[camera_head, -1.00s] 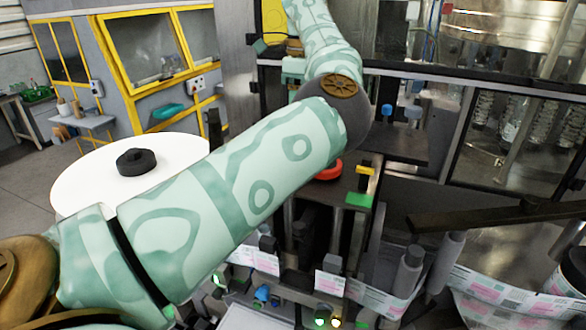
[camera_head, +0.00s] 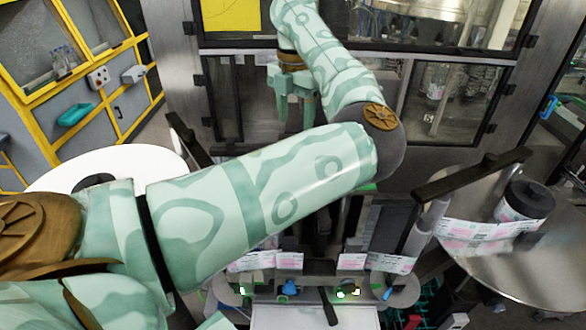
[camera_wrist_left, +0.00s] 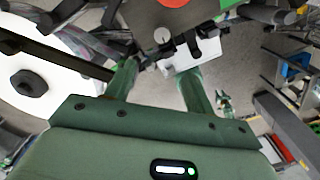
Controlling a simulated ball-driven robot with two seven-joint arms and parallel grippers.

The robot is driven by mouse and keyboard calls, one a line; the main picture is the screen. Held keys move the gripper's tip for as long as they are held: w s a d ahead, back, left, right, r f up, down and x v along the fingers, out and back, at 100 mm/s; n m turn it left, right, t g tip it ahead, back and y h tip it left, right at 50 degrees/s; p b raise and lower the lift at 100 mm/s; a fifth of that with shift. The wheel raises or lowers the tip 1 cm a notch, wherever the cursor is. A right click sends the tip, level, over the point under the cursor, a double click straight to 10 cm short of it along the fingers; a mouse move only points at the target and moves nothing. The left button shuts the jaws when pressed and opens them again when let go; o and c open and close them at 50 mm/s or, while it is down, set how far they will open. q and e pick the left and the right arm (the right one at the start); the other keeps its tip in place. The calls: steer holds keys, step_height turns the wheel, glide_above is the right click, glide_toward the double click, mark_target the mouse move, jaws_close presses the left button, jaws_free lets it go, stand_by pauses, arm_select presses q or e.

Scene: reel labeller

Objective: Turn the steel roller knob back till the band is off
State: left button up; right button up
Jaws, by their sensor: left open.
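My left gripper (camera_head: 297,112) hangs open and empty beyond my forearm in the head view, in front of the machine's dark doors. In the left wrist view its two green fingers (camera_wrist_left: 160,68) are spread apart. A small pale-grey round part (camera_wrist_left: 162,36) shows just past the fingertips, on the edge of a dark plate; it may be the steel roller knob, but I cannot be sure. A label band (camera_head: 398,263), white with pink prints, runs across the labeller front. A grey upright roller (camera_head: 428,218) stands beside it. My forearm hides much of the labeller's middle.
A white disc (camera_head: 130,158) lies at left. A red round part (camera_wrist_left: 173,2) shows at the wrist view's top edge.

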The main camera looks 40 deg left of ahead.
arm_select(q)
steer(key=f+m, duration=0.2)
steer(key=f, duration=0.1)
steer(key=f+m+p, duration=0.1)
steer(key=f+m, duration=0.1)
steer(key=f, duration=0.2)
steer(key=shift+w+f, duration=0.2)
steer(key=shift+f, duration=0.05)
steer(key=f, duration=0.8)
steer(key=shift+w+d, duration=0.25)
steer(key=shift+d, duration=0.05)
steer(key=shift+a+f, duration=0.1)
steer(key=shift+f, duration=0.3)
arm_select(e)
steer(key=shift+w+d+r, duration=0.15)
steer(key=shift+w+r, duration=0.3)
steer(key=shift+r, duration=0.2)
arm_select(q)
steer(key=shift+c, duration=0.8)
steer(key=c, duration=0.8)
arm_select(e)
steer(key=shift+d, duration=0.25)
